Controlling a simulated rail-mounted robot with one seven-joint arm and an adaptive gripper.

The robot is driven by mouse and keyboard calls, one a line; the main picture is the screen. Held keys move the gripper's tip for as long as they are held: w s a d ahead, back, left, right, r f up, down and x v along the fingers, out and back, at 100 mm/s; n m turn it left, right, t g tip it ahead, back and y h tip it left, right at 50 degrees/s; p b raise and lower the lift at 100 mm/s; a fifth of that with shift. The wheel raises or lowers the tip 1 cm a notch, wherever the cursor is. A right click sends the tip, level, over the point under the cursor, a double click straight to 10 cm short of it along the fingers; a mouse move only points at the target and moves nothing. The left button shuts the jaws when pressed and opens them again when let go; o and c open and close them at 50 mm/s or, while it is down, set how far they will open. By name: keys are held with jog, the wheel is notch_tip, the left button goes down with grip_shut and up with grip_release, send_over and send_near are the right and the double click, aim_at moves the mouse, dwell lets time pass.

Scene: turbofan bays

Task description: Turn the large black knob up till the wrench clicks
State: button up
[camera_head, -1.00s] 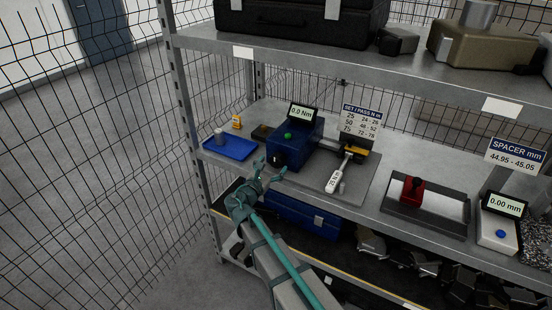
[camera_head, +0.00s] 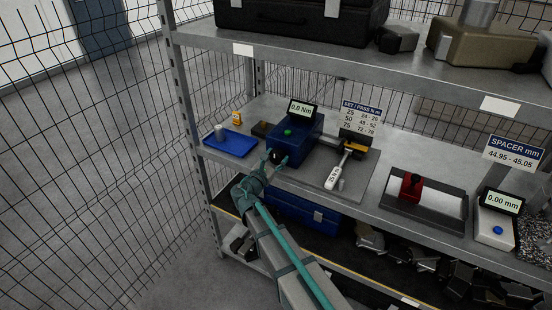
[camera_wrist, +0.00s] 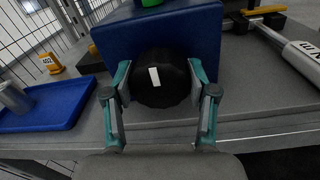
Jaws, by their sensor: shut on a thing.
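The large black knob (camera_wrist: 160,78) is on the front of the blue tester box (camera_head: 300,140); a white mark on it stands nearly upright, slightly tilted. My gripper (camera_wrist: 160,84) is shut on the knob, one finger at each side; in the head view my gripper (camera_head: 272,160) is at the front of the box. The box's display (camera_head: 302,109) reads 0.0 Nm, and a green button (camera_head: 288,132) is on top. The torque wrench (camera_head: 335,173) lies right of the box, its white handle towards me, its head at a black and yellow holder (camera_head: 354,145).
A blue tray (camera_head: 230,148) with a grey cylinder and a yellow tag (camera_wrist: 52,63) lie left of the box. A red clamp fixture (camera_head: 412,186) and a 0.00 mm gauge (camera_head: 497,222) stand to the right. The upper shelf (camera_head: 400,75) hangs above.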

jog(key=shift+f+m+b, duration=0.2)
jog(key=shift+m+b, duration=0.1)
jog(key=shift+b, duration=0.65)
jog(key=m+b, duration=0.1)
jog(key=b, duration=0.1)
jog(key=shift+f+b, duration=0.15)
jog(key=shift+b, duration=0.2)
jog(key=m+b, duration=0.3)
jog(key=b, duration=0.3)
jog(key=shift+f+b, duration=0.15)
jog(key=shift+b, duration=0.25)
jog(key=m+b, duration=0.4)
jog(key=b, duration=0.3)
jog(key=shift+m+b, duration=0.4)
jog(key=m+b, duration=0.1)
jog(key=b, duration=0.1)
jog(key=m+b, duration=0.2)
jog(key=shift+d+r, duration=0.1)
jog(key=shift+r, duration=0.2)
jog(key=shift+r+m+b, duration=0.1)
jog(key=shift+m+b, duration=0.2)
jog(key=shift+b, duration=0.1)
jog(key=o, duration=1.2)
jog(key=shift+c, duration=0.2)
jog(key=shift+s, duration=0.1)
